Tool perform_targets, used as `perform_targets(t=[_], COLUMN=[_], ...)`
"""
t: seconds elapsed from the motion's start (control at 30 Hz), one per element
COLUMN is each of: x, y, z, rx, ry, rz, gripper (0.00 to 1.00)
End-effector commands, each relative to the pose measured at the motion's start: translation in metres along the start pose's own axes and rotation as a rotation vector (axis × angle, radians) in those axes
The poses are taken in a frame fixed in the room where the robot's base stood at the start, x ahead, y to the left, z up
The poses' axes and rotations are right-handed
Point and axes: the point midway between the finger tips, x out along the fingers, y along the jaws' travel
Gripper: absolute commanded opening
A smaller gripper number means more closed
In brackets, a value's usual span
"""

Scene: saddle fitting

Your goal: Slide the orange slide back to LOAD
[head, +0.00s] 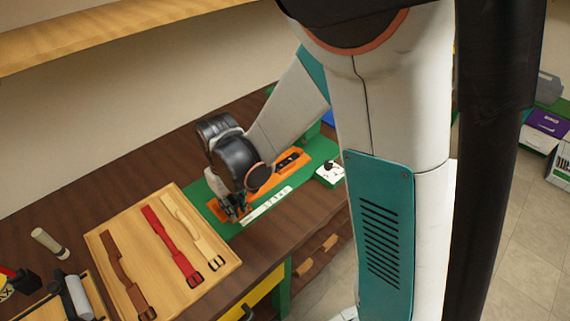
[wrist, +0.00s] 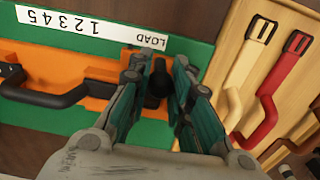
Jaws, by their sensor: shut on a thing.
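The orange slide (wrist: 98,92) sits on a green base (wrist: 190,27) and shows black parts on it. A white strip (wrist: 75,24) along the base carries the numbers 1 to 5 and the word LOAD. My gripper (wrist: 160,72) is shut on a black knob (wrist: 157,84) of the slide, one finger on each side. The knob stands beside the LOAD end of the strip. In the head view my gripper (head: 237,208) is low over the near end of the orange slide (head: 291,163), and my wrist hides much of its middle.
A wooden tray (head: 160,225) with brown, red and cream straps lies close to the left of the base. A pale cylinder (head: 48,242) and dark tools lie farther left on the brown table.

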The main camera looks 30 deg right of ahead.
Motion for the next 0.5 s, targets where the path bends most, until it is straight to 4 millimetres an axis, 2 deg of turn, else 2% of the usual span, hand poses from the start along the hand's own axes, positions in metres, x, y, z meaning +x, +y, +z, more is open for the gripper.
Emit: perform_targets(t=[0.5], x=[0.0], y=[-0.022], z=[-0.002], rx=[-0.004], ry=[0.003], rz=[-0.002], gripper=[0.06])
